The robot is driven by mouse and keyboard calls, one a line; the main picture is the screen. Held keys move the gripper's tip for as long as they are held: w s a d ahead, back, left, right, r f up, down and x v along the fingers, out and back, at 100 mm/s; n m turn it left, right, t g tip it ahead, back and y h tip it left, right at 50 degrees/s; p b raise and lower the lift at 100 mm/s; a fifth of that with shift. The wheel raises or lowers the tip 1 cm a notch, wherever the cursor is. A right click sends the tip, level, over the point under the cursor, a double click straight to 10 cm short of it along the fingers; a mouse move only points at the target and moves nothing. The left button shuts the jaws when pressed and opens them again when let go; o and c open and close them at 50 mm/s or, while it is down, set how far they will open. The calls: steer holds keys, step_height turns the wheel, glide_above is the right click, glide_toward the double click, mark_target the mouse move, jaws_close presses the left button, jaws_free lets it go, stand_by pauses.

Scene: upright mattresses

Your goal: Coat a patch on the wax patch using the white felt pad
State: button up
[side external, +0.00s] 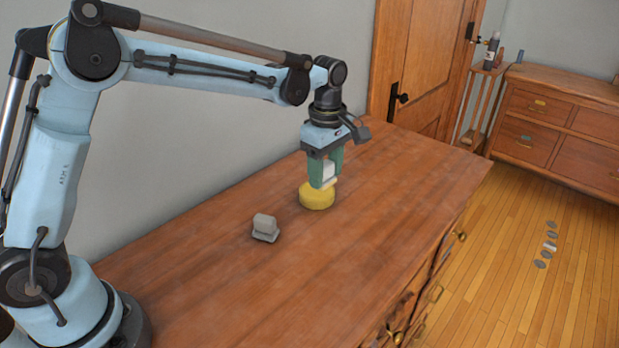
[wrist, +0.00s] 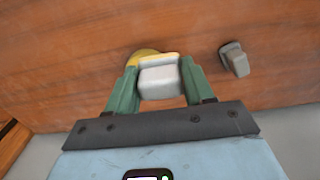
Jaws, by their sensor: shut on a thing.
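The white felt pad (side external: 328,172) is between the green fingers of my gripper (side external: 326,170), which is shut on it. In the wrist view the pad (wrist: 160,80) shows as a pale block between the fingertips (wrist: 158,84). The yellow, round wax patch (side external: 317,199) lies on the wooden top, directly under the pad. In the wrist view only part of the patch (wrist: 142,56) shows behind the pad. The pad's lower edge is at or just above the patch; I cannot tell whether they touch.
A grey block on a base (side external: 265,228) stands on the wooden top (side external: 200,270), left of and nearer than the patch; it also shows in the wrist view (wrist: 235,60). The top is otherwise clear. A wall is behind it, and a drawer cabinet (side external: 560,125) stands apart at right.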

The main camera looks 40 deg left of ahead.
steer(key=s+d+f, duration=0.2)
steer(key=s+d, duration=0.6)
steer(key=s, duration=0.3)
steer(key=shift+w+a+f, duration=0.1)
steer(key=shift+f, duration=0.1)
steer(key=shift+f, duration=0.65)
step_height(320, 180, down, 3)
steer(key=shift+f, duration=0.15)
steer(key=d, duration=0.4)
steer(key=shift+d+f, duration=0.1)
steer(key=shift+d, duration=0.05)
steer(key=w, duration=0.3)
steer(key=shift+w, duration=0.15)
steer(key=a, duration=0.2)
steer(key=shift+w+a, duration=0.1)
steer(key=shift+a, duration=1.05)
